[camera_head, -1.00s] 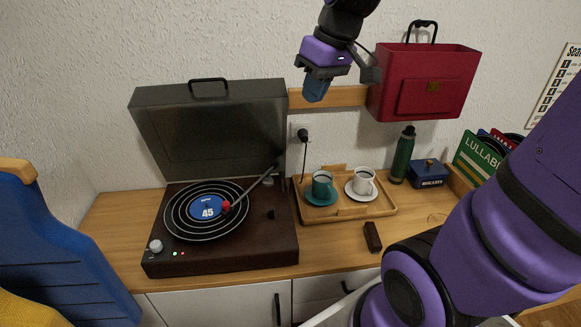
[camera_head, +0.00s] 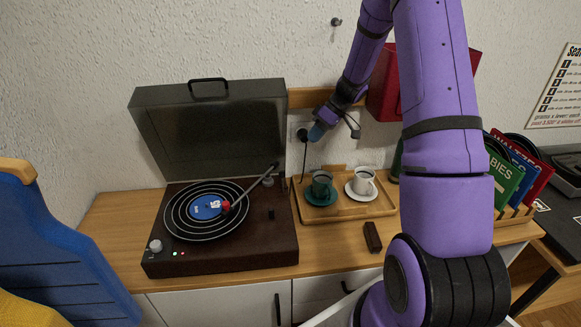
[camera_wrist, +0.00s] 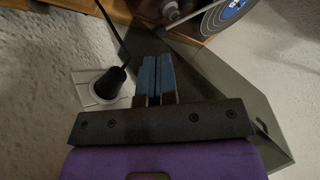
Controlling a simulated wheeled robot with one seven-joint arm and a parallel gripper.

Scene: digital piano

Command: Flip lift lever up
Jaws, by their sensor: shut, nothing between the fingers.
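The brown record player (camera_head: 220,262) stands on the wooden top with its dark lid open. A record with a blue label (camera_head: 207,207) lies on the platter, and the tonearm (camera_head: 250,189) reaches over it with its red head at the label. A small dark lever-like piece (camera_head: 271,214) stands on the deck right of the platter; I cannot tell whether it is the lift lever. My gripper (camera_head: 317,131) is shut and empty, in the air right of the lid, near the wall plug. In the wrist view its blue fingers (camera_wrist: 157,78) are together, with the record (camera_wrist: 232,12) beyond.
The wall plug (camera_wrist: 108,84) with its black cord is close to my fingers. A wooden tray (camera_head: 346,212) with a teal cup (camera_head: 321,184) and a white cup (camera_head: 364,181) stands right of the player. The open lid (camera_head: 215,133) rises behind the deck. A red case hangs partly behind my arm.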

